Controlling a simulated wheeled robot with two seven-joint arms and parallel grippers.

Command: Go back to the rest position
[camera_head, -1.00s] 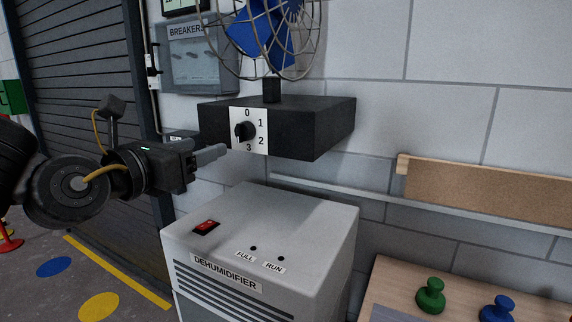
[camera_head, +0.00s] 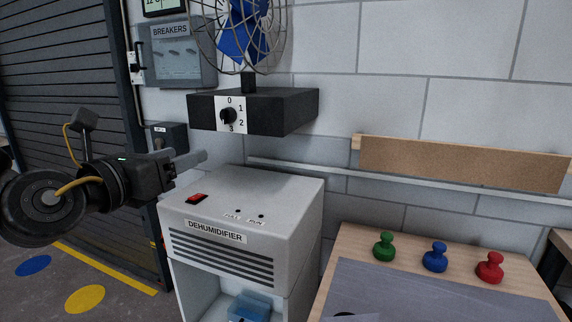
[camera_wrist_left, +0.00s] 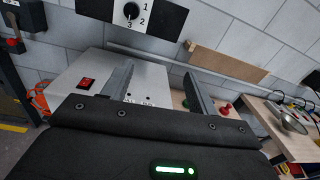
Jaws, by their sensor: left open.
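My left gripper (camera_head: 198,158) reaches in from the left in the head view, in front of the wall and just above the back left of the dehumidifier (camera_head: 285,190). It is below the fan's dial knob (camera_head: 228,116) and apart from it. In the left wrist view the two fingers of my left gripper (camera_wrist_left: 160,88) stand wide apart with nothing between them. The dial knob (camera_wrist_left: 131,11) shows beyond them, on the black fan base (camera_head: 285,112). My right gripper is not in view.
A workbench (camera_head: 335,270) at the right bears a green knob (camera_head: 384,246), a blue knob (camera_head: 435,257) and a red knob (camera_head: 489,267). A breaker box (camera_head: 177,58) and a wall rail (camera_head: 400,182) are behind. Floor at the left shows yellow and blue spots.

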